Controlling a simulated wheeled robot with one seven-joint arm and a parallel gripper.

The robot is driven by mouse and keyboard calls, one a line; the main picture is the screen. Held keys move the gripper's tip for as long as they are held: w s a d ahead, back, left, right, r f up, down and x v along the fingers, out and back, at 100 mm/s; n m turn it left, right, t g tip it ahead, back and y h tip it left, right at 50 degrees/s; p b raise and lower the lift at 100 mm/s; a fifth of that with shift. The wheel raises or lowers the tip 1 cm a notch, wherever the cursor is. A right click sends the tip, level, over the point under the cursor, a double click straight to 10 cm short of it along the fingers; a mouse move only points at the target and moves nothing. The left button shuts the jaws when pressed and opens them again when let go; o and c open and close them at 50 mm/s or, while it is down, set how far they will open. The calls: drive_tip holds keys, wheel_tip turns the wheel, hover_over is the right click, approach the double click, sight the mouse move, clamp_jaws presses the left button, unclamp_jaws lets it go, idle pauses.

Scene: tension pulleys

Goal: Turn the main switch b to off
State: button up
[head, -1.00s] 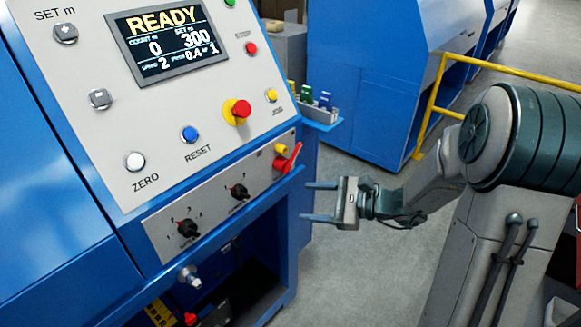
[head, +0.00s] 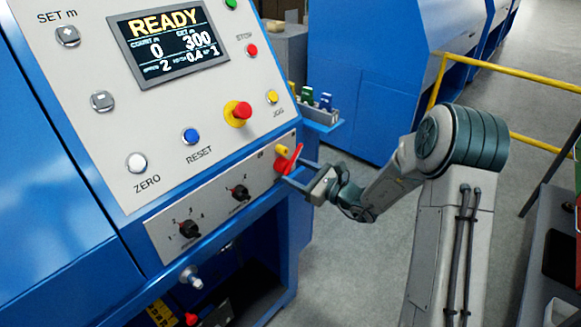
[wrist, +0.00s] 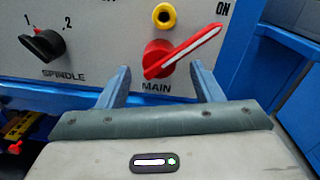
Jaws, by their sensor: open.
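The main switch is a red rotary handle (head: 287,160) at the right end of the lower panel strip. In the wrist view the red handle (wrist: 180,54) has a white stripe and slants up to the right, towards an "ON" mark; "MAIN" is printed below it. My gripper (head: 295,173) is at the panel's right end, close to the handle. In the wrist view my gripper (wrist: 158,84) is open, its two blue fingers on either side of the handle's lower part. I cannot tell whether either finger touches it.
A yellow round piece (wrist: 164,17) sits just above the handle. A black spindle knob (wrist: 43,45) is to its left. A red and yellow emergency button (head: 237,113) is on the panel above. A yellow rail (head: 480,75) stands behind my arm.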

sight(290, 166)
drive_tip(key=shift+x, duration=1.5)
drive_tip(key=shift+c, duration=0.3)
clamp_jaws()
drive_tip(key=shift+d, duration=0.1)
